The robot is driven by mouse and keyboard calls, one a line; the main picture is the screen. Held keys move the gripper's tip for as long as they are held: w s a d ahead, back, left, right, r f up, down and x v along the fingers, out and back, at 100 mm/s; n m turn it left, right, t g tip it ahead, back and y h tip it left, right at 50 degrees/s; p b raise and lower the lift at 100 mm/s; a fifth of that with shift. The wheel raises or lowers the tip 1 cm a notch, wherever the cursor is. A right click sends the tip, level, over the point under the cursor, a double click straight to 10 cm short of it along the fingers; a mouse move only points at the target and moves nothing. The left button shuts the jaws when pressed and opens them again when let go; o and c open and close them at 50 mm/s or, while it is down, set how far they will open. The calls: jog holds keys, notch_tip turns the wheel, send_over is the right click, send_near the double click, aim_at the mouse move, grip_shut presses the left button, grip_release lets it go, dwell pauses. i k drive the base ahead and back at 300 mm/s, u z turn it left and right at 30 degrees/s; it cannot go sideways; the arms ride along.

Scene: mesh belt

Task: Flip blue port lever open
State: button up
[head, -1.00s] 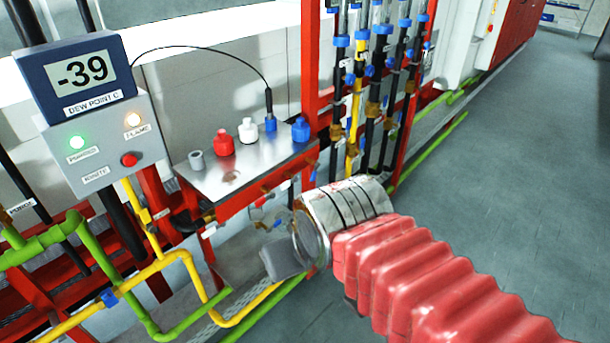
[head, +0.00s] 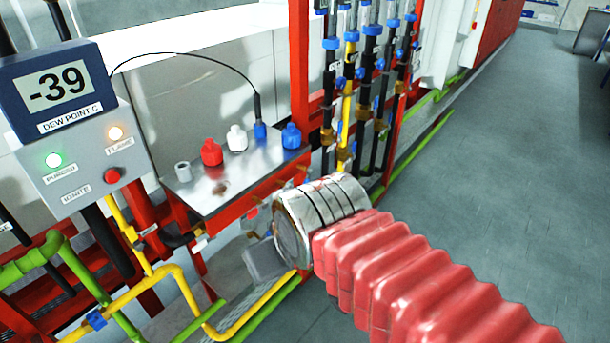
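A metal shelf (head: 220,200) on the red frame carries a grey port (head: 183,172), a red cap (head: 211,152), a white cap (head: 237,138), a blue fitting with a black cable (head: 260,130) and a blue cap (head: 291,136) at the right end. I cannot clearly make out a blue port lever; my arm and gripper cover part of the area below the shelf. My gripper (head: 262,260) is a grey shape in front of and below the shelf's front edge, mostly behind my wrist. Its fingers are not clear, so I cannot tell whether it is open.
A dew point display (head: 60,90) reading -39 stands above a grey box (head: 85,165) with lit lamps and a red button at left. Yellow (head: 180,285) and green (head: 45,250) pipes run low. Vertical hoses with blue fittings (head: 368,60) stand behind. Open floor (head: 500,180) lies right.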

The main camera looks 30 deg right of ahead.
aim_at(310, 170)
jog(key=i, duration=0.85)
jog(key=u, duration=0.05)
